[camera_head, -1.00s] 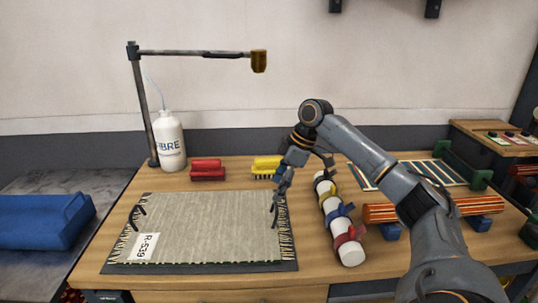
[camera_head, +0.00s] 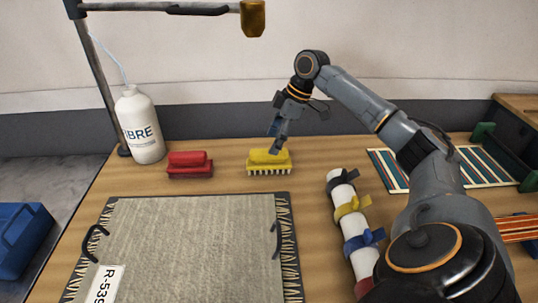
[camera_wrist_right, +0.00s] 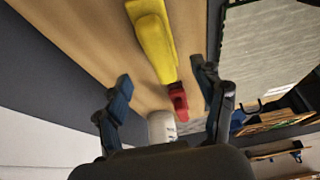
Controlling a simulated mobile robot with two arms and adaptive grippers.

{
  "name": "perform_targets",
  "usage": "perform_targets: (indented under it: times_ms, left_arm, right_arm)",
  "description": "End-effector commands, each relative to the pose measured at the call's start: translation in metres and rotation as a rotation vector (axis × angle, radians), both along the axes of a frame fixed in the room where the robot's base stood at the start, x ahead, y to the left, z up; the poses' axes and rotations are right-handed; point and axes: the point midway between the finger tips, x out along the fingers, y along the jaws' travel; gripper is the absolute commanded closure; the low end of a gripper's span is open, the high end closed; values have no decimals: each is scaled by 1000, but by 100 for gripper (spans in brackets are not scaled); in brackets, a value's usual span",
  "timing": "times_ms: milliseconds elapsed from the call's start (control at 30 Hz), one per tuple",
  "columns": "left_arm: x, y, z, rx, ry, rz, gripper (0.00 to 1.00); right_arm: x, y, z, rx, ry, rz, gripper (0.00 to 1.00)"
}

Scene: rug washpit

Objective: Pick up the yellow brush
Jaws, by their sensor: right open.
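The yellow brush (camera_head: 268,161) lies bristles down on the wooden table, behind the right part of the rug sample. My right gripper (camera_head: 278,143) is just above and behind the brush in the head view, pointing down. In the right wrist view the yellow brush (camera_wrist_right: 152,38) shows beyond the two spread fingers (camera_wrist_right: 165,92), with nothing between them. The right gripper is open and apart from the brush. My left gripper is not in view.
A red brush (camera_head: 190,165) and a white bottle (camera_head: 140,125) stand to the left. The rug sample (camera_head: 180,245) lies in front. A white roll with coloured straps (camera_head: 341,195) lies to the right. A lamp arm (camera_head: 170,8) hangs above.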

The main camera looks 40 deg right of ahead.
Motion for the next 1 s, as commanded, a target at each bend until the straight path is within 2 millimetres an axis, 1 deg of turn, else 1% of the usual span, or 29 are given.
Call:
perform_targets:
  times_ms: [33, 100, 200, 367, 567, 633, 767, 967, 1000]
  left_arm:
    - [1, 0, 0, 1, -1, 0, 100]
    - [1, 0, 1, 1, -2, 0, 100]
    - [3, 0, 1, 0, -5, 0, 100]
    - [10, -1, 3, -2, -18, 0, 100]
    - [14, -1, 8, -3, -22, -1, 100]
    - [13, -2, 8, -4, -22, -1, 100]
    - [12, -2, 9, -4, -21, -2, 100]
    - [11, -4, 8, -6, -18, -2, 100]
    - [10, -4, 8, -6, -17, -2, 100]
  right_arm:
    - [2, 3, -10, 1, 3, 1, 31]
    - [5, 6, -20, 1, 3, 0, 31]
    - [8, 10, -30, 1, 1, 1, 31]
    - [9, 12, -39, 0, 1, 0, 31]
    - [11, 21, -67, 0, 3, 1, 31]
    - [14, 24, -76, 2, 2, 1, 31]
    - [16, 26, -84, -1, -1, 0, 31]
    - [17, 26, -85, -1, -1, 0, 31]
    - [17, 26, -85, -1, -1, 0, 35]
